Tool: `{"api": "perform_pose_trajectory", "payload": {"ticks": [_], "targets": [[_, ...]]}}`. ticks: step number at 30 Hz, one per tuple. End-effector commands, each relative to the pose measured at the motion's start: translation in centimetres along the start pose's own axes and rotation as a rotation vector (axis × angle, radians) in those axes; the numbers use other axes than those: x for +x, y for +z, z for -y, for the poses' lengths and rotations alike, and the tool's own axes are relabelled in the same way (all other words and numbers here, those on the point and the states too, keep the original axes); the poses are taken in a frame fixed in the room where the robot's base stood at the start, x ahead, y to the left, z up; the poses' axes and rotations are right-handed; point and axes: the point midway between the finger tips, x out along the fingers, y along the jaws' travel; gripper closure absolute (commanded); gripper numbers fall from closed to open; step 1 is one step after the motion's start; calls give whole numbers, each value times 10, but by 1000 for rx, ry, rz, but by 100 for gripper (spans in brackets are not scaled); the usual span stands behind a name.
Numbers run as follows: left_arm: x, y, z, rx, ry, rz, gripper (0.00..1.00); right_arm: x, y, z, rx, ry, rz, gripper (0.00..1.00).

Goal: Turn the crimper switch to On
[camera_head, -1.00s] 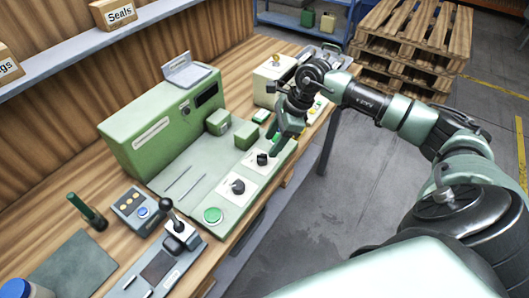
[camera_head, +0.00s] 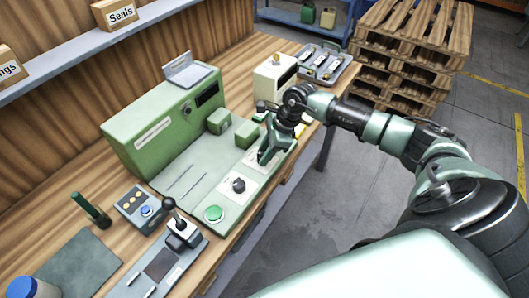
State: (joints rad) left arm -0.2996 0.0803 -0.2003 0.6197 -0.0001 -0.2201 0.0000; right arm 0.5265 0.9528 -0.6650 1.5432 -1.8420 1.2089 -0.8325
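The green crimper machine (camera_head: 150,140) stands on the wooden bench with a flat panel in front. A black rotary knob on a white plate (camera_head: 239,185) sits in the panel's middle. A second black knob, farther along, is now hidden behind my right gripper (camera_head: 269,155). The gripper points down at that second knob's plate, with its green fingers seen apart. Whether they touch the knob cannot be told. I cannot read the labels to tell which knob is the crimper switch. My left gripper is not in view.
A green button (camera_head: 214,213) is at the panel's near end. A joystick box (camera_head: 182,232) and a button box (camera_head: 138,205) stand nearby. A cream box (camera_head: 274,76) and a grey tray (camera_head: 325,64) lie beyond my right gripper. Pallets (camera_head: 415,45) stand behind.

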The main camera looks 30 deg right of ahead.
Motion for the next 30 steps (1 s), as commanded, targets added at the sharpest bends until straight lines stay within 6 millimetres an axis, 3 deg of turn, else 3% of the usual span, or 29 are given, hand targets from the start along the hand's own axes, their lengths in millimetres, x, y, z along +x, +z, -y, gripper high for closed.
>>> {"api": "perform_pose_trajectory", "payload": {"ticks": [14, 30], "targets": [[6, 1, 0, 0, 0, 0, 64, 0, 0, 0, 131, -60, -7, 100], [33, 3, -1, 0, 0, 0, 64, 3, 2, -3, 582, -250, -26, 100]]}}
